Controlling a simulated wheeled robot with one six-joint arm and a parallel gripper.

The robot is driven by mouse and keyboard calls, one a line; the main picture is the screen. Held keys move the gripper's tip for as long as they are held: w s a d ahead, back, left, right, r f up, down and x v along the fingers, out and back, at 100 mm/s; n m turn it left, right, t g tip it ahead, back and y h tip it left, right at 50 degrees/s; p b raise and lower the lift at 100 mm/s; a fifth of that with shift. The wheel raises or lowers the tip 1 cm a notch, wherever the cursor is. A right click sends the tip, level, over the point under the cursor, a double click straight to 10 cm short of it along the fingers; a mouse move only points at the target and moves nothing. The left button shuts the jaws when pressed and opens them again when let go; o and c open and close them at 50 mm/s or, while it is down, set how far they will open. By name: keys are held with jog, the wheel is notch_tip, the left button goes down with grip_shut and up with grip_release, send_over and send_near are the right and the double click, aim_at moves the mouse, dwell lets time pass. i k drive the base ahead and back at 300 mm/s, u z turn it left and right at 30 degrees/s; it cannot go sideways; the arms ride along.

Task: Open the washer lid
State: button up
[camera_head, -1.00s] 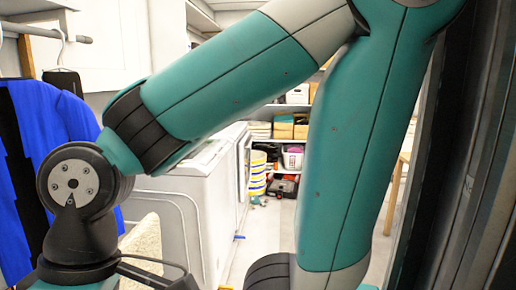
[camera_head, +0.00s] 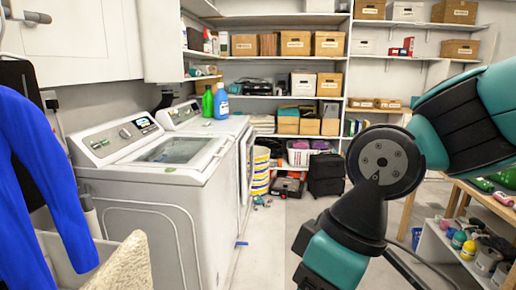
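The white top-loading washer (camera_head: 165,205) stands left of the middle in the head view. Its lid (camera_head: 178,150) has a dark glass window and lies shut on the top. The control panel (camera_head: 118,138) with knobs and a small lit screen rises behind the lid. My arm is at the right of the view, apart from the washer. My gripper is not in view, so its state is hidden.
A second white machine (camera_head: 206,122) stands beyond the washer, with a green bottle (camera_head: 221,101) and a blue bottle (camera_head: 207,101) on it. Blue clothing (camera_head: 45,180) hangs at left. A laundry basket (camera_head: 75,262) is in front. Floor (camera_head: 265,240) right of the washer is clear.

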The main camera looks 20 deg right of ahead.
aim_at(202, 159)
jog(key=z, duration=0.45)
jog(key=i, duration=2.7)
jog(key=u, duration=0.3)
